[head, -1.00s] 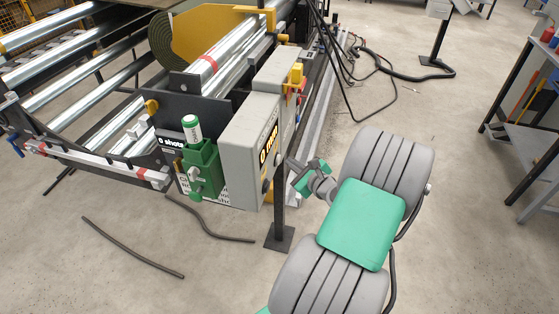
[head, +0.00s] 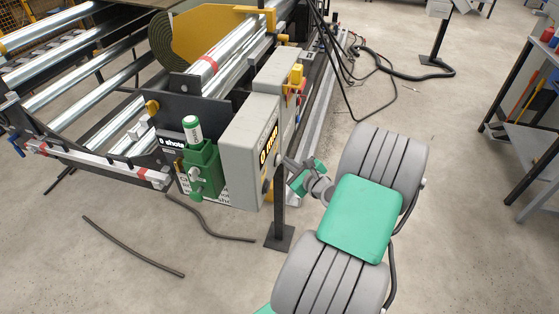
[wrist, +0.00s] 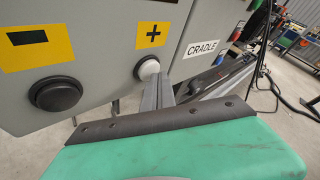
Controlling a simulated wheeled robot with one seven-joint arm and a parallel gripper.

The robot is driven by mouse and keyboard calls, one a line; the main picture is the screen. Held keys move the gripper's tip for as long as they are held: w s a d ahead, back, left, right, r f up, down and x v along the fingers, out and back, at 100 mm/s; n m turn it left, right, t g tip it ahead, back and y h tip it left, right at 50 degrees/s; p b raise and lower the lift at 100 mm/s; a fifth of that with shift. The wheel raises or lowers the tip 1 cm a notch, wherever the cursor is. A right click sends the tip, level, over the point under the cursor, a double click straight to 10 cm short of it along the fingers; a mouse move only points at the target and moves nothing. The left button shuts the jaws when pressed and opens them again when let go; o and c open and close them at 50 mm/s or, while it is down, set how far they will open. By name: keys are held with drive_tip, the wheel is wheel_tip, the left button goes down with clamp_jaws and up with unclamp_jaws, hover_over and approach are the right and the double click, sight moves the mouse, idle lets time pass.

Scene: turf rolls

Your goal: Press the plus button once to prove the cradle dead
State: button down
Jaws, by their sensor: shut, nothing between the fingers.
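The plus button (wrist: 148,69) is a pale round knob in a dark collar, under a yellow plus label (wrist: 153,35) in the wrist view. To its left is the black minus button (wrist: 57,93). Both are on a grey control box (head: 243,140), whose button face is turned mostly edge-on in the head view. My gripper (wrist: 160,82) is shut and empty, its fingertips just right of and below the plus button. I cannot tell whether they touch it. In the head view my gripper (head: 284,161) is close against the box's right side.
A green holder (head: 203,168) with a marker stands left of the box. A dark post (head: 279,215) stands below it. Rollers and a turf roll (head: 172,42) lie behind.

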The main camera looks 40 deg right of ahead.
drive_tip(key=shift+w+a, duration=0.15)
idle(0.6)
drive_tip(key=shift+s+d, duration=0.5)
drive_tip(key=shift+s, duration=0.15)
drive_tip(key=s+d, duration=0.1)
drive_tip(key=s, duration=0.1)
drive_tip(key=s+d, duration=0.2)
idle(0.9)
